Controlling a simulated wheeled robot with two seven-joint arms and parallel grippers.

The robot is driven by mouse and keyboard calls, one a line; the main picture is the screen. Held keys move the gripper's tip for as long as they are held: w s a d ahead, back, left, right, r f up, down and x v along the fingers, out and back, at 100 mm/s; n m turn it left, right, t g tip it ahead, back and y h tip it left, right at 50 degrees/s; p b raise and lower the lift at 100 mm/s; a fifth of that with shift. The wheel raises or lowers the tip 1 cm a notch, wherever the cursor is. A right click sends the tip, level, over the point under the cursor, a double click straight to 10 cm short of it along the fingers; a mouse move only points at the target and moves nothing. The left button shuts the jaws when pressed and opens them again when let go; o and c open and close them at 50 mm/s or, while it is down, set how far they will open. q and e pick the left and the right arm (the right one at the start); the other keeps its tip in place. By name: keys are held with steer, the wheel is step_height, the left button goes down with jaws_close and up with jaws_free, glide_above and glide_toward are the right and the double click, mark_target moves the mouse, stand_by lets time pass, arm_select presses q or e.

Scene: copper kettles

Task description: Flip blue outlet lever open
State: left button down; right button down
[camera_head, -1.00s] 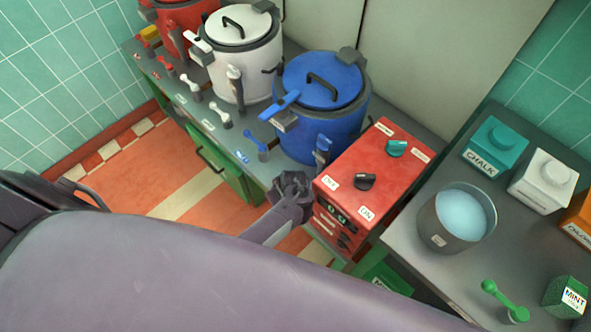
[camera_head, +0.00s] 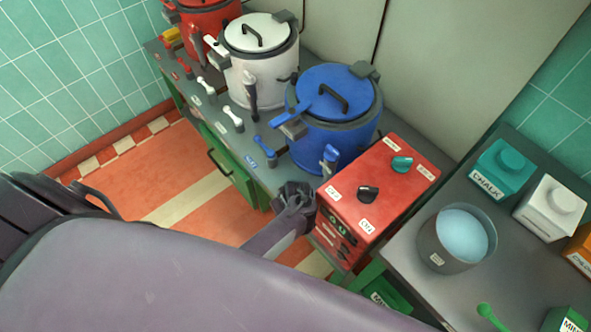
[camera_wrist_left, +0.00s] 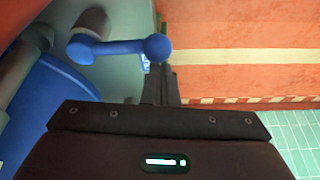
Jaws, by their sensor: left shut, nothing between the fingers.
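The blue kettle (camera_head: 328,130) stands on the grey counter with its lid on. A grey and blue outlet tap (camera_head: 330,158) sits upright low on its front. A blue ball-ended lever (camera_head: 262,146) on a grey base stands at the counter's front edge, beside a blue label. It also shows in the left wrist view (camera_wrist_left: 115,48), just beyond my fingers. My left gripper (camera_head: 297,193) is shut and empty by the counter's front edge, below the tap and near the red box's corner. In the left wrist view, its dark fingers (camera_wrist_left: 160,84) appear close to the lever's ball; contact cannot be told.
A red box (camera_head: 385,180) with knobs stands right of the gripper. White (camera_head: 262,75) and red (camera_head: 205,22) kettles and white levers line the counter to the left. A pot of pale liquid (camera_head: 457,238) stands on the right table. Floor in front is free.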

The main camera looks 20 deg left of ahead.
arm_select(q)
step_height(320, 180, up, 20)
steer(key=p, duration=0.5)
stand_by(0.3)
